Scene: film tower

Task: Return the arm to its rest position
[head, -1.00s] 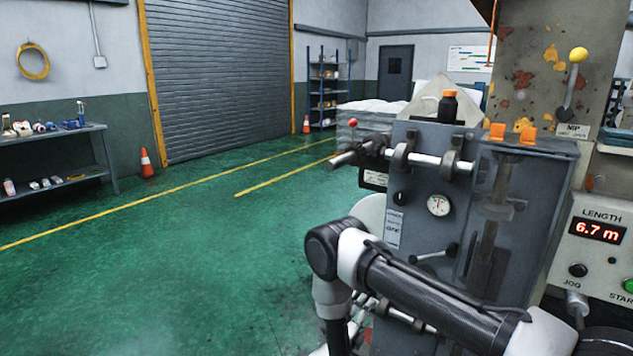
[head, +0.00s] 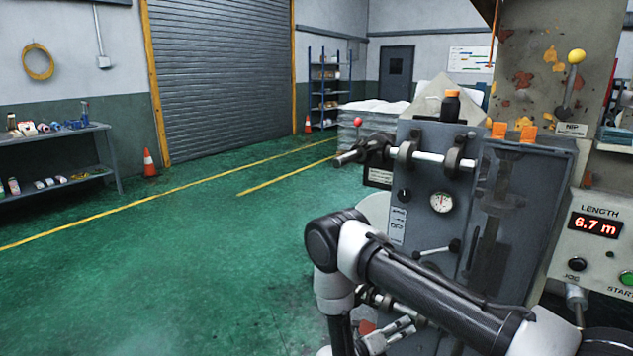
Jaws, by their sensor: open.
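My arm (head: 430,295) reaches in from the lower right of the head view, in front of the grey film machine (head: 520,215). Its bent joint is left of the machine's front, and the link past it points down out of the picture. My gripper is below the frame or hidden, so I do not see its fingers or anything in them.
A workbench (head: 60,131) and an orange cone (head: 149,163) stand left. The green floor (head: 180,270) between is clear.

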